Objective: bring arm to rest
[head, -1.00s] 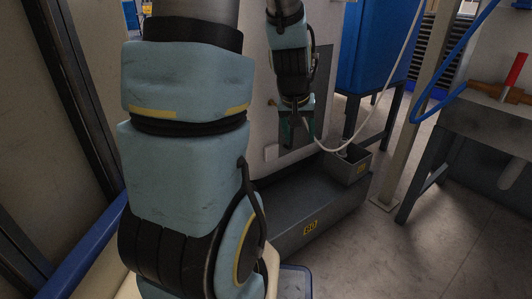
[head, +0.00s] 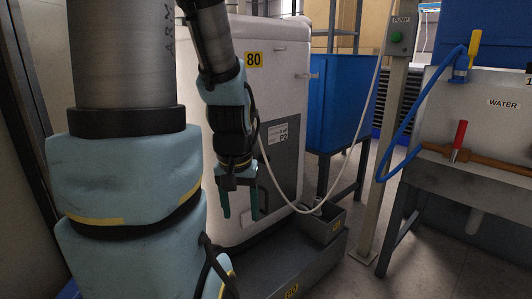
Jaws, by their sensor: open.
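My gripper (head: 240,212) hangs at the end of my light blue and black arm, left of the picture's middle. Its two green fingers point down and stand apart, with nothing between them. It shows in front of the white cabinet (head: 256,88) marked 80, beside the grey panel on it. Whether the fingers touch the cabinet cannot be told, but none seems to. The thick upper part of my arm covers the left foreground.
A grey tray (head: 325,264) lies at the cabinet's foot, with a small open grey box (head: 318,230) on it and a white hose running into the box. A post with a PUMP switch (head: 398,36), a blue tank (head: 337,100) and a WATER bench (head: 480,108) stand right.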

